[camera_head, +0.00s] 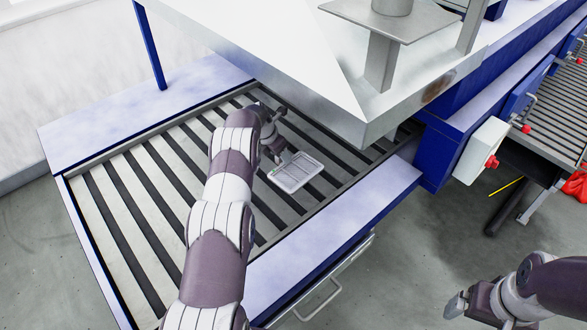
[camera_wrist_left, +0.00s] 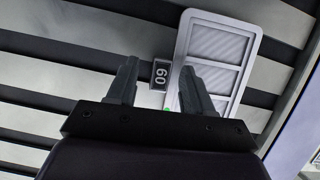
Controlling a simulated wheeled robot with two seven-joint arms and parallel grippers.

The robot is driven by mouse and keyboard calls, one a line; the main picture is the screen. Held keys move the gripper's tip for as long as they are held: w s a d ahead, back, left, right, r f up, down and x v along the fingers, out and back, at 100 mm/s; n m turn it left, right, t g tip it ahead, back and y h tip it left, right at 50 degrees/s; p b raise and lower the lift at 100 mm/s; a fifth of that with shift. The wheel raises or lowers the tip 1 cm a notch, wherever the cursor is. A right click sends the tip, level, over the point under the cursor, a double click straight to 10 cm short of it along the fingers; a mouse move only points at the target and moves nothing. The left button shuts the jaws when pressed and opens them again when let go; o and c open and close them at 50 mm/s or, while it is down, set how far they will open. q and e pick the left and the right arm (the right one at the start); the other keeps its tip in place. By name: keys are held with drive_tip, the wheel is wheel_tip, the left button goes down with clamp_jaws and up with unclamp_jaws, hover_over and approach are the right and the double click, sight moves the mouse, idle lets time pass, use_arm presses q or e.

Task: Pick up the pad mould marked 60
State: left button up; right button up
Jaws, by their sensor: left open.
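The pad mould marked 60 (camera_head: 298,172) is a pale grey rectangular tray with several ribbed compartments, lying flat on the roller bed. In the left wrist view the mould (camera_wrist_left: 217,43) is right of centre, and its dark tab (camera_wrist_left: 160,75) reads 60 upside down. My left gripper (camera_head: 279,155) is at the mould's upper-left edge. Its open fingers (camera_wrist_left: 159,68) appear on either side of the tab, the right one overlapping the mould in the picture. Whether they touch it cannot be told. My right gripper (camera_head: 455,304) is far off at the lower right; its jaw opening is unclear.
The roller bed (camera_head: 125,190) has a pale frame (camera_head: 340,222) along its near side. A large white hood (camera_head: 270,50) overhangs the bed behind the mould. A blue post (camera_head: 149,45) stands at the back left. The left part of the bed is clear.

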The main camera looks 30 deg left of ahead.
use_arm(q)
clamp_jaws()
